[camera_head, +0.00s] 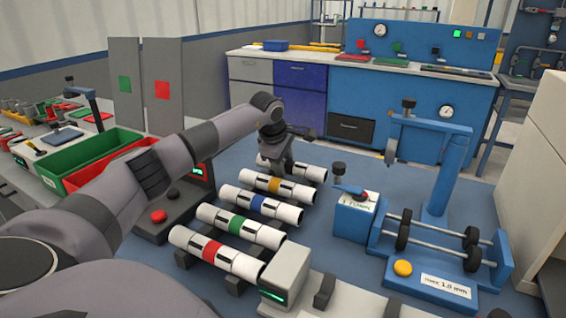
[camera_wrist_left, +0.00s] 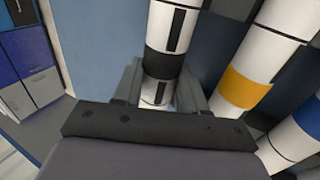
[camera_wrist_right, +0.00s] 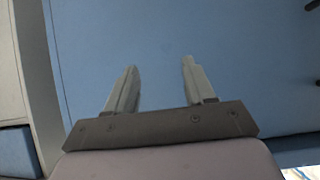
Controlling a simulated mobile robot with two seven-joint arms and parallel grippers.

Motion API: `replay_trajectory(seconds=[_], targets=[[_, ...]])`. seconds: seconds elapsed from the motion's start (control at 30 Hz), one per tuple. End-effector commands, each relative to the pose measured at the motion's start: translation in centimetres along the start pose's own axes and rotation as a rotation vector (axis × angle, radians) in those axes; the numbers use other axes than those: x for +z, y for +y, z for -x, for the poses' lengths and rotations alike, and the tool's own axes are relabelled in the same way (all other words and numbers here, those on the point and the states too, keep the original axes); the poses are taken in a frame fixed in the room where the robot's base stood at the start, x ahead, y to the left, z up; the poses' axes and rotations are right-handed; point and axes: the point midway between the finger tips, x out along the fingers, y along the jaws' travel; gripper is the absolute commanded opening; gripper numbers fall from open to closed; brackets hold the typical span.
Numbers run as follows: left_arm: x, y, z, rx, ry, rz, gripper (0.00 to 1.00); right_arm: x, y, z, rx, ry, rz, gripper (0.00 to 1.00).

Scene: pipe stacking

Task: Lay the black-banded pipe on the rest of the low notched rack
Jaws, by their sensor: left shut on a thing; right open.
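The black-banded pipe (camera_head: 308,171) is white and lies at the far end of a row of banded pipes in the head view. My left gripper (camera_head: 272,157) is shut on it near its left end. In the left wrist view the pipe (camera_wrist_left: 174,28) runs up between the fingers (camera_wrist_left: 160,72), with its black band just at the fingertips. The low notched rack shows as dark supports (camera_head: 183,258) under the near pipes. I cannot tell whether the black-banded pipe touches a support. My right gripper (camera_wrist_right: 160,66) is open and empty above a blue surface.
Pipes with yellow (camera_head: 273,184), blue (camera_head: 257,203), green (camera_head: 237,224) and red (camera_head: 212,250) bands lie side by side, nearer to me. A blue roller stand (camera_head: 436,190) stands at the right. A green bin (camera_head: 90,158) stands at the left.

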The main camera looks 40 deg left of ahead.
Motion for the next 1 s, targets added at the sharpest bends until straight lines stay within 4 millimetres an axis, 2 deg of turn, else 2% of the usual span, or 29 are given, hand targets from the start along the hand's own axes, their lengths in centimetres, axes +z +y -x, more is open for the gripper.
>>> replay_trajectory(seconds=[0.67, 0.7, 0.77, 1.0], targets=[[-0.01, -0.39, -0.89, 0.0, 0.0, 0.001, 0.09, 0.48, -0.07, -0.3, 0.002, -0.004, -0.008, 0.54], [-0.01, -0.38, -0.86, 0.0, 0.0, 0.001, 0.51, 0.46, -0.07, -0.28, 0.002, -0.004, -0.008, 0.54], [-0.01, -0.37, -0.85, 0.0, 0.0, 0.0, 0.71, 0.43, -0.07, -0.27, 0.002, -0.004, -0.008, 0.54], [-0.01, -0.4, -0.88, -0.001, 0.0, 0.0, 0.71, 0.2, -0.05, -0.21, 0.001, 0.001, -0.006, 0.54]])
